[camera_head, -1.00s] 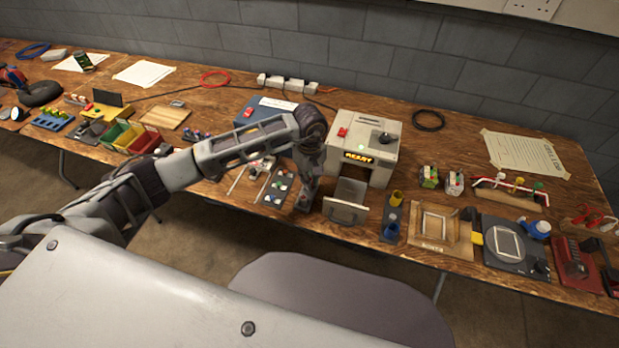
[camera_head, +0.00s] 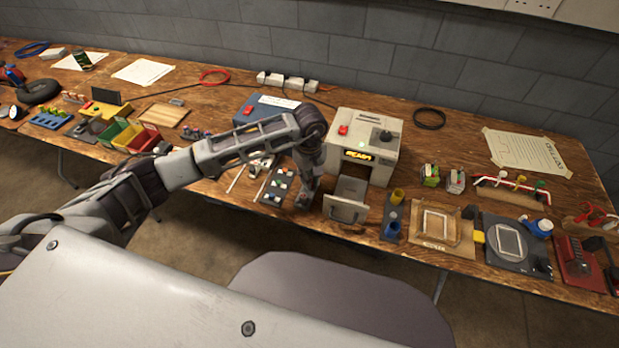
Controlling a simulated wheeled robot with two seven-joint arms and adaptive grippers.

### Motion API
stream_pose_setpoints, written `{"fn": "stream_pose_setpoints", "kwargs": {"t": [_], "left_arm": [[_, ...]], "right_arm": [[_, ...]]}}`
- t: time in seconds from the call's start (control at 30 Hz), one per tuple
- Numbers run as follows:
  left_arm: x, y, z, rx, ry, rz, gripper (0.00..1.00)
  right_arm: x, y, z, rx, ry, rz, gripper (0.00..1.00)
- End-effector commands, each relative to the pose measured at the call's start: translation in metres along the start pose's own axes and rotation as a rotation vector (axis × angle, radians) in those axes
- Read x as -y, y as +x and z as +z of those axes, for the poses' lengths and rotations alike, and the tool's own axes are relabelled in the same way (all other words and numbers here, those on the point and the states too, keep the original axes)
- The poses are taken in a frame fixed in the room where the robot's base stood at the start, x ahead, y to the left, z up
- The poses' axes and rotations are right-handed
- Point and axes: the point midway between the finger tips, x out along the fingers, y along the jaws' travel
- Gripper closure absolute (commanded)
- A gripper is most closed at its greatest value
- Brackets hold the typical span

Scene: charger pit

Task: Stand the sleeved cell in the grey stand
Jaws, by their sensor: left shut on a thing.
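My left gripper (camera_head: 304,200) points down at the bench's front edge, between a dark tray and the grey machine's open drawer. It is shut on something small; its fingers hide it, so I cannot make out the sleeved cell. The dark tray (camera_head: 262,195) lies just left of the gripper and carries several small white, green and red pieces. A dark grey stand (camera_head: 391,232) with a yellow cup (camera_head: 397,196) and a blue cup (camera_head: 393,222) is right of the drawer. I cannot tell whether it is the grey stand. My right gripper is not in view.
The grey machine (camera_head: 375,128) has its drawer (camera_head: 345,209) jutting toward the front edge, close to the gripper. A blue box (camera_head: 262,108) stands behind my forearm. A wooden frame (camera_head: 419,238) and a dark plate (camera_head: 510,257) crowd the right side.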

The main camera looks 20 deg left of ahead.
Motion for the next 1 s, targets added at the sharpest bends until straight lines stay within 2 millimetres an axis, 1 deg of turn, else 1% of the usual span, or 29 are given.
{"fn": "stream_pose_setpoints", "kwargs": {"t": [1.0], "left_arm": [[0.0001,0.0047,0.0,0.0,0.0,0.0,1.0]], "right_arm": [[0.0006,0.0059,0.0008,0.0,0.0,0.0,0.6]]}}
